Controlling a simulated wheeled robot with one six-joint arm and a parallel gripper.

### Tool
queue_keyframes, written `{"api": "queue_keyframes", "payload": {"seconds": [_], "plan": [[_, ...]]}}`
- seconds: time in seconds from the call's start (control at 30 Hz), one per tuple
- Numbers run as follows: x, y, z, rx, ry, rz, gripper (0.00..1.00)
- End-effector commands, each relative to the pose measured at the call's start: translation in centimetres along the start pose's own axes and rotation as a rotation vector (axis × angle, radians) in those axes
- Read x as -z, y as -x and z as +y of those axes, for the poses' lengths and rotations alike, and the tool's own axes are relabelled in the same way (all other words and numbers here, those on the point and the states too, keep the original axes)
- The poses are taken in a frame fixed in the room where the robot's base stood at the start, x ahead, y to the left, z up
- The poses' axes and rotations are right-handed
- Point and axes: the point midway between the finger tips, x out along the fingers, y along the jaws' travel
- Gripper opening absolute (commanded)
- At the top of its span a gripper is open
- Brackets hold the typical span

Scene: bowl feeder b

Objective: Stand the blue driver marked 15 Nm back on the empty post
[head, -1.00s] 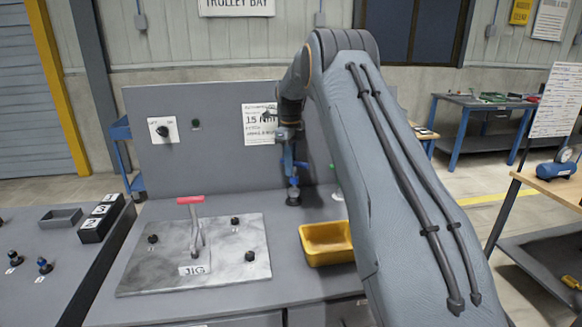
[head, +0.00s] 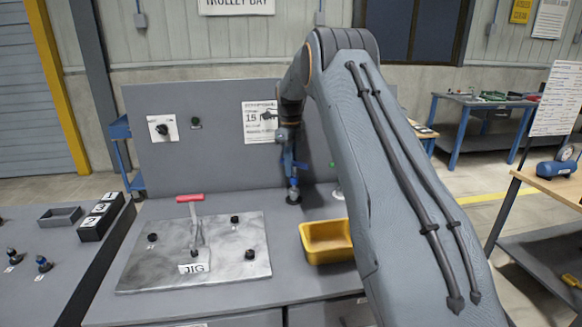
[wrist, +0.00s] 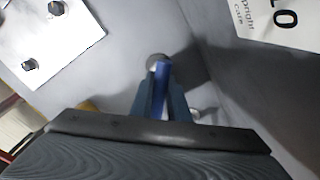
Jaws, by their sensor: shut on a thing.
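My gripper (head: 291,168) points down near the back panel and is shut on a slim blue tool, the blue driver (wrist: 160,85). It stands roughly upright between my fingers. Its marking is not readable. A round grey base or foot (wrist: 157,60) shows at the lower end of the driver in the wrist view, and a dark round foot (head: 294,197) shows there in the head view. I cannot tell whether this is the post or part of the driver, nor whether it touches the bench.
A yellow bin (head: 322,256) stands just in front of my gripper. The jig plate (head: 150,276) with a red-handled clamp (head: 190,198) lies to the left. A back panel (head: 220,130) with a notice (head: 259,132) rises close behind. A small green-topped item (head: 336,181) is partly hidden by my arm.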

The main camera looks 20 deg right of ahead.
Motion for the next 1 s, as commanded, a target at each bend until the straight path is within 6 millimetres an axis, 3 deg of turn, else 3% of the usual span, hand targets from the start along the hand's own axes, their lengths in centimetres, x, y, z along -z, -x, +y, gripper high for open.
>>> {"api": "queue_keyframes", "payload": {"seconds": [1.0], "plan": [[-0.04, -0.69, -0.03, 0.001, 0.000, -0.001, 0.00]]}}
